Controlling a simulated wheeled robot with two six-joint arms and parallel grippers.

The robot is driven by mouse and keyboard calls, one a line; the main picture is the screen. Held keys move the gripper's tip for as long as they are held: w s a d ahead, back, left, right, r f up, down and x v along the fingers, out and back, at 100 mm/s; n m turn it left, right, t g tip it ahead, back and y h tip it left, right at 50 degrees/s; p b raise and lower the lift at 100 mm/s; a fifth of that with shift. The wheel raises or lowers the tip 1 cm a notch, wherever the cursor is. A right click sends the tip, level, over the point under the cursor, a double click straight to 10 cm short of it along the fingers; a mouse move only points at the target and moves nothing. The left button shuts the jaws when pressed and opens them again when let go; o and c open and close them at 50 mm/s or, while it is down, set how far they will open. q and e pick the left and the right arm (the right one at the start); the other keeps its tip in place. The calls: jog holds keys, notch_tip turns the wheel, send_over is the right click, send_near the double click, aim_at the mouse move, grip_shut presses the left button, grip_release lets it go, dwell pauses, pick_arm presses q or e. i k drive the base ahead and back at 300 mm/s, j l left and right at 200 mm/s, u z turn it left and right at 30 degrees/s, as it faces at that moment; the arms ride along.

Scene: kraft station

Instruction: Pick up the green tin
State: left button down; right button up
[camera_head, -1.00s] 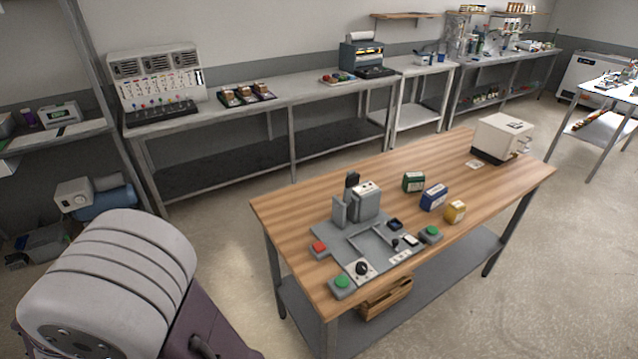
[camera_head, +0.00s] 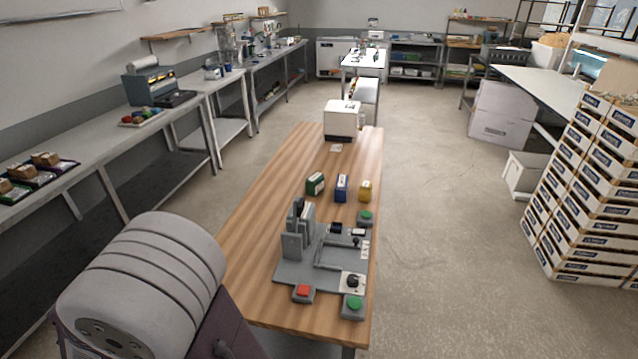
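The green tin (camera_head: 315,183) stands on the wooden table (camera_head: 262,212), in the middle of the head view. It is the leftmost of three small tins in a row. A blue tin (camera_head: 341,187) is just right of it, and a yellow tin (camera_head: 364,190) is right of that. The tins stand apart from each other. Neither of my grippers shows in the head view.
A grey fixture plate (camera_head: 290,275) with an upright block, a red button (camera_head: 303,291) and green buttons stands nearer than the tins. A white machine (camera_head: 341,119) stands at the table's far end. Stacked boxes (camera_head: 585,190) stand right; open floor lies between.

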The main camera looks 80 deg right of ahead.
aim_at(313, 190)
jog(key=i+z, duration=0.2)
jog(key=i, duration=0.25)
jog(key=i+z, duration=0.15)
jog(key=i, duration=0.35)
jog(key=i+j+z, duration=0.2)
jog(key=i, duration=0.25)
jog(key=i+j+z, duration=0.15)
jog(key=i, duration=0.35)
jog(key=i+j+z, duration=0.2)
jog(key=i, duration=0.25)
jog(key=i+l+z, duration=0.2)
jog(key=z, duration=0.25)
jog(key=i+l+z, duration=0.15)
jog(key=z, duration=0.3)
jog(key=i+z, duration=0.6)
jog(key=z, duration=0.25)
jog(key=i+z, duration=0.25)
jog(key=z, duration=0.2)
jog(key=i+j+z, duration=0.2)
jog(key=z, duration=0.25)
jog(key=i+l+z, duration=0.15)
jog(key=i+z, duration=0.65)
